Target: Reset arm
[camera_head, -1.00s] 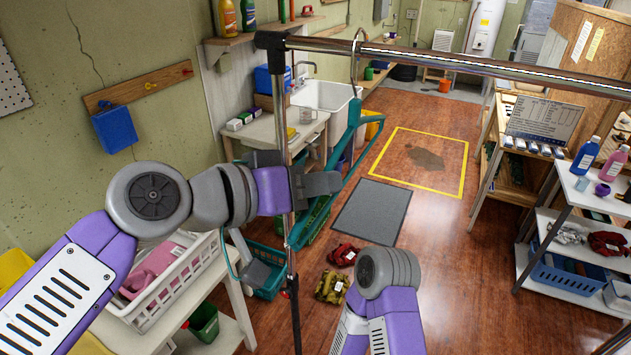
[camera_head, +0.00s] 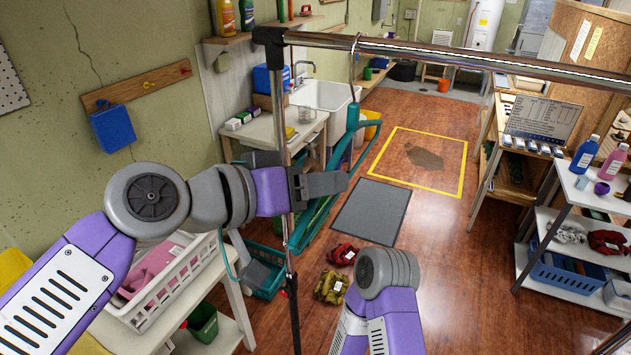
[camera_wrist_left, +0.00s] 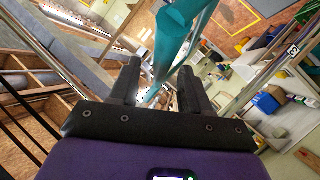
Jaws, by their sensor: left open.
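My left gripper (camera_head: 330,184) is in the middle of the head view, beside the upright metal pole. A teal hanger (camera_head: 351,122) hangs by its hook from the metal rail (camera_head: 430,53), just beyond the gripper. In the left wrist view, my left gripper (camera_wrist_left: 160,88) has its two dark fingers spread apart. The teal hanger (camera_wrist_left: 175,35) shows between and past the fingertips; I cannot tell whether it touches them. My right arm (camera_head: 385,290) shows at the bottom of the head view, but its gripper is not visible.
The upright pole (camera_head: 290,265) stands close to my left wrist. A white laundry basket (camera_head: 185,290) sits on a table at left. Shelves with bottles (camera_head: 585,155) stand at right. The wooden floor (camera_head: 470,285) is open right of my right arm.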

